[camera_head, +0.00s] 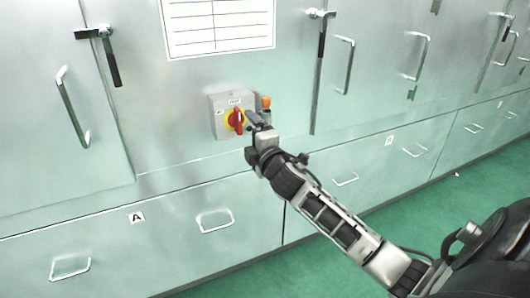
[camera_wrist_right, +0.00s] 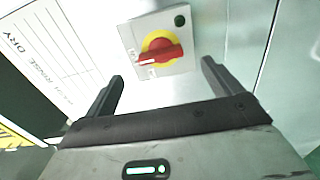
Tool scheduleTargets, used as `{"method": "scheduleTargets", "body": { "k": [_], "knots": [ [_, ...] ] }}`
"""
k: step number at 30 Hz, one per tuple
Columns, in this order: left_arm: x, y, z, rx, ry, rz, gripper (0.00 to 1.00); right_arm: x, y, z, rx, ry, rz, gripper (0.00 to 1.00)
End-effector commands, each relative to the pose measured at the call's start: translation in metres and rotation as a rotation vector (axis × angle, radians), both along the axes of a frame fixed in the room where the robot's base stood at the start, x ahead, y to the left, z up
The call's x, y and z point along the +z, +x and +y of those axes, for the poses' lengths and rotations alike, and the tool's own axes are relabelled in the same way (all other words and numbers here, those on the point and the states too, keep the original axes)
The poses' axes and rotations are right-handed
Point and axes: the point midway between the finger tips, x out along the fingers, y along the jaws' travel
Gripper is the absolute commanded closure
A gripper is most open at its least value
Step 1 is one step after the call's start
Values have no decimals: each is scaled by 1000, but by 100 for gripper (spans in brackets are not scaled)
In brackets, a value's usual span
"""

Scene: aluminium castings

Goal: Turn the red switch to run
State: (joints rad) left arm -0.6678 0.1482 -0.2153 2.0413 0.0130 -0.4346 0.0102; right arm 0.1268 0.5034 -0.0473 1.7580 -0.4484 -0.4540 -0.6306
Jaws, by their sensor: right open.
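The red switch (camera_head: 238,121) is a red handle on a yellow disc, on a grey box (camera_head: 218,102) fixed to the cabinet front. In the right wrist view the red switch (camera_wrist_right: 160,54) lies ahead, beyond the fingertips, and its handle runs nearly across the picture. The grey box (camera_wrist_right: 184,66) also carries a dark green round part; its small labels are too blurred to read. My right gripper (camera_head: 254,119) is close to the box's right side in the head view. In the wrist view my right gripper (camera_wrist_right: 162,70) is open, with nothing between its fingers. My left gripper is not in view.
An orange-topped part (camera_head: 266,102) sits just right of the box. Door latches (camera_head: 111,62) and bar handles (camera_head: 73,106) stick out from the cabinets. A white chart (camera_head: 218,27) hangs above the box.

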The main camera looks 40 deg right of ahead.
Motion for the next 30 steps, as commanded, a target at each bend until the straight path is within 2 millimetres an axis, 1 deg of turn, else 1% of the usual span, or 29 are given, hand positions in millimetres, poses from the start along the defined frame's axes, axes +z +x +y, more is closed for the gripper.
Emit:
{"method": "scheduleTargets", "body": {
  "k": [1,6,9,12,17,30],
  "knots": [
    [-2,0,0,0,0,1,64,-2,-14,4,2,-1,1,9],
    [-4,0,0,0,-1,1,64,-2,-51,13,1,2,3,9],
    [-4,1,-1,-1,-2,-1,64,-2,-67,16,1,1,1,9],
    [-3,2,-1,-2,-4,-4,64,-1,-78,19,1,2,0,9],
    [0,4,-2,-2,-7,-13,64,0,-86,21,-1,2,0,9],
    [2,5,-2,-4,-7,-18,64,0,-86,21,0,2,0,9]
  ]
}}
